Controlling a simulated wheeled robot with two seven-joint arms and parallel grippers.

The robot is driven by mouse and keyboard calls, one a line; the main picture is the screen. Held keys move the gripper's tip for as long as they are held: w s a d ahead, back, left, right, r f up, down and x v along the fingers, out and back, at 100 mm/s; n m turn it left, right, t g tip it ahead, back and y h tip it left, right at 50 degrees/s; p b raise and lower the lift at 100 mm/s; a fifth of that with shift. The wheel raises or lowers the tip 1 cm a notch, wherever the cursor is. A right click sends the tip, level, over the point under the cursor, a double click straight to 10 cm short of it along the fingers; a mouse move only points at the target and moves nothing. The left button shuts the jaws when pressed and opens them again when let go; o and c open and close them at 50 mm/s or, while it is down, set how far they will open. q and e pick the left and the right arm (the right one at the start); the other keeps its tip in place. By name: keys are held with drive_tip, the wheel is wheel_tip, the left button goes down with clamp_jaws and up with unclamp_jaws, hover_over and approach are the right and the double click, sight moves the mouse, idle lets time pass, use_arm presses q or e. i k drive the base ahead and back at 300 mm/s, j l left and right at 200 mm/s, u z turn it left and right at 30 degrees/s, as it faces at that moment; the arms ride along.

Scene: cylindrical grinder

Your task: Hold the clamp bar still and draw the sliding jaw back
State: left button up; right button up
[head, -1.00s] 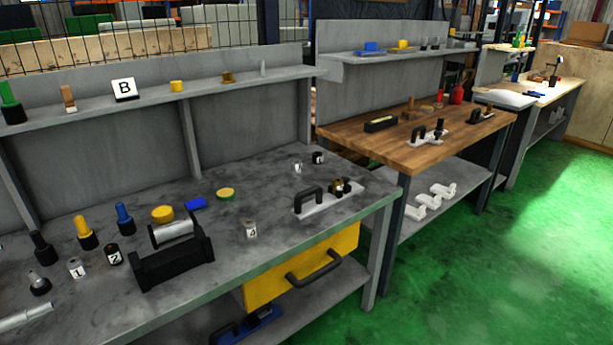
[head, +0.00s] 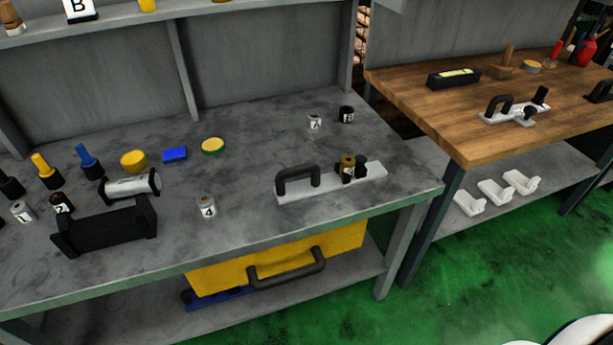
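A light grey clamp bar (head: 327,184) lies near the front right of the grey bench. A black arched handle (head: 297,177) stands on its left part. Toward its right part sits a black jaw piece (head: 358,170) with a brass cylinder (head: 347,163) at it. I cannot tell which black part slides or whether the brass cylinder is gripped. A similar light bar with a black handle (head: 500,106) and black knobs lies on the wooden bench to the right. Neither of my grippers shows in the head view.
A small cylinder marked 4 (head: 207,208) stands left of the bar. More small cylinders (head: 315,122) stand behind it.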

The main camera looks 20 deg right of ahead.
sight(360, 170)
drive_tip(key=i+l, duration=0.1)
drive_tip(key=l, duration=0.4)
drive_tip(key=i+l, duration=0.1)
drive_tip(key=l, duration=0.35)
drive_tip(key=i+l, duration=0.15)
drive_tip(key=l, duration=0.35)
